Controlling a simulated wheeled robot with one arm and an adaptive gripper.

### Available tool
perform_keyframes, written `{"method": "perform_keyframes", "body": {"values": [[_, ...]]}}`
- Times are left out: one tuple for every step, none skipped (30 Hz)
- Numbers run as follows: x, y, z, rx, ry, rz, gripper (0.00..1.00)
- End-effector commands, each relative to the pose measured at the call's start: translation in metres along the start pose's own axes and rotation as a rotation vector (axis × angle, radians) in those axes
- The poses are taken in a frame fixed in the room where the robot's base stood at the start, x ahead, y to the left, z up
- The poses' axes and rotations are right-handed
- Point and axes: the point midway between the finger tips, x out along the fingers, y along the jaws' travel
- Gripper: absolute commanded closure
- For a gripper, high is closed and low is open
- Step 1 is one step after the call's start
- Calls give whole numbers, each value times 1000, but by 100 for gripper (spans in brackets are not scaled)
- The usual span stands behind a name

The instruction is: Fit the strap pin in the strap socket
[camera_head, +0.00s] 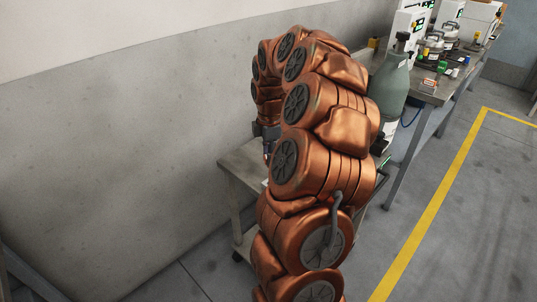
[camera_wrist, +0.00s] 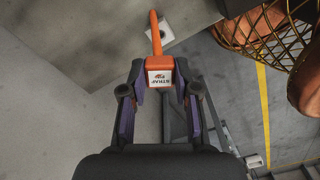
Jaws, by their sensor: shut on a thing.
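In the wrist view my gripper (camera_wrist: 160,78) is shut on the strap pin (camera_wrist: 158,66). The pin has an orange block with a white label reading "STRAP", upside down in this view, and a thin orange shank pointing to the top of the picture. The shank's far end overlaps a small pale plate (camera_wrist: 167,33) on a grey surface; I cannot tell whether it touches it. No socket opening shows clearly. In the head view my gripper (camera_head: 267,140) is mostly hidden behind my copper-coloured arm, above a low grey table, and the pin cannot be made out.
The low grey table (camera_head: 236,163) stands near the plain wall (camera_head: 130,150). To its right are a grey-green gas cylinder (camera_head: 390,80) and a long bench (camera_head: 440,92) with several containers and instruments. A yellow floor line (camera_head: 430,220) crosses open floor at right.

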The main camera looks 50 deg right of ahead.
Motion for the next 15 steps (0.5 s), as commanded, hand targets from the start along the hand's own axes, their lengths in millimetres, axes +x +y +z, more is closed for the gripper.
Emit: {"method": "perform_keyframes", "body": {"values": [[4,0,0,0,0,-1,100],[5,0,0,0,0,-1,100],[7,0,0,0,0,-2,100],[9,0,0,0,0,-2,100],[11,0,0,0,0,-2,100],[14,0,0,0,0,-2,100],[16,0,0,0,-1,-1,100],[19,0,0,0,-1,-1,100],[22,0,0,0,-1,0,100],[24,0,0,0,-1,0,100],[27,0,0,0,-1,1,100],[30,0,0,0,-1,2,100],[32,1,0,0,-1,2,100],[34,1,0,0,-1,2,100],[38,1,0,0,-1,2,100]]}}
